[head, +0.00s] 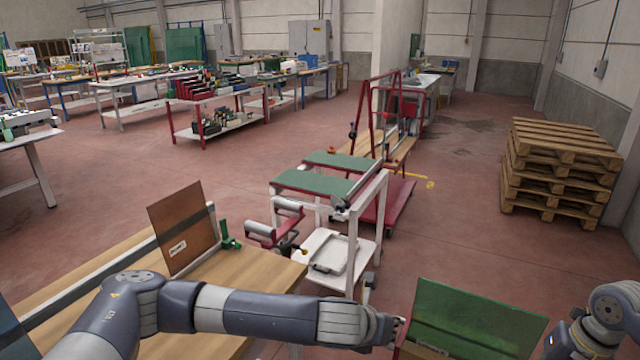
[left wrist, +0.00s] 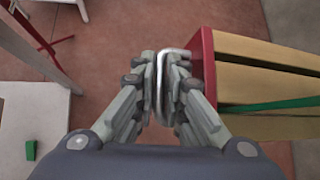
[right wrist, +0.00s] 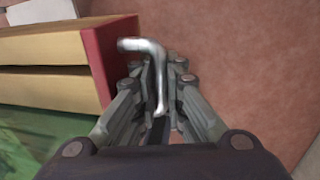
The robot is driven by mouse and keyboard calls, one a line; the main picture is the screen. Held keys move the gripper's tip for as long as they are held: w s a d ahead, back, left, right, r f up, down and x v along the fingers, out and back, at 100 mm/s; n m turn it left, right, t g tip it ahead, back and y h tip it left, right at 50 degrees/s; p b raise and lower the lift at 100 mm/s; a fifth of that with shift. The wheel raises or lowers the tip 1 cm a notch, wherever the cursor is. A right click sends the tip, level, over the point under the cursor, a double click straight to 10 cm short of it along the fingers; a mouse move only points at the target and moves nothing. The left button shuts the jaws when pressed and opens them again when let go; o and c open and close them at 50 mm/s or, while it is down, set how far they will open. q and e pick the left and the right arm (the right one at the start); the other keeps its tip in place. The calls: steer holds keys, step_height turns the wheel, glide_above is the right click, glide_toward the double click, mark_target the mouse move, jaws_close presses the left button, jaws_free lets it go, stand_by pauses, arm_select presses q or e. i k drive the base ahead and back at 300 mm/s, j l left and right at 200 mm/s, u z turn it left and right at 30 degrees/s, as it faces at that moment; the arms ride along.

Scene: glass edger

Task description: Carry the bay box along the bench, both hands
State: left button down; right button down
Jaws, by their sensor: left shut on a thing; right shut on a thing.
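The bay box shows in the left wrist view as pale wooden slats (left wrist: 265,85) with a red end panel and a metal handle. My left gripper (left wrist: 164,75) is shut on that handle. In the right wrist view, my right gripper (right wrist: 160,85) is shut on the handle at the box's other red end (right wrist: 110,55). In the head view only a little of the box shows at the bottom edge, below a green pane (head: 470,320); my left gripper (head: 395,332) is at its left. The wooden bench (head: 250,275) is at the lower left. Red floor shows beside the box in both wrist views.
A brown pane (head: 185,228) with a label stands on the bench beside a green clamp (head: 229,238). A white-framed cart with green tops (head: 315,183) stands beyond the bench. Stacked pallets (head: 560,165) are at the right. Open floor lies between cart and pallets.

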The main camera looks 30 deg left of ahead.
mark_target(185, 339)
steer(key=i, duration=0.85)
steer(key=i+l+u, duration=0.1)
steer(key=i+u, duration=0.2)
steer(key=i, duration=0.3)
steer(key=u, duration=2.8)
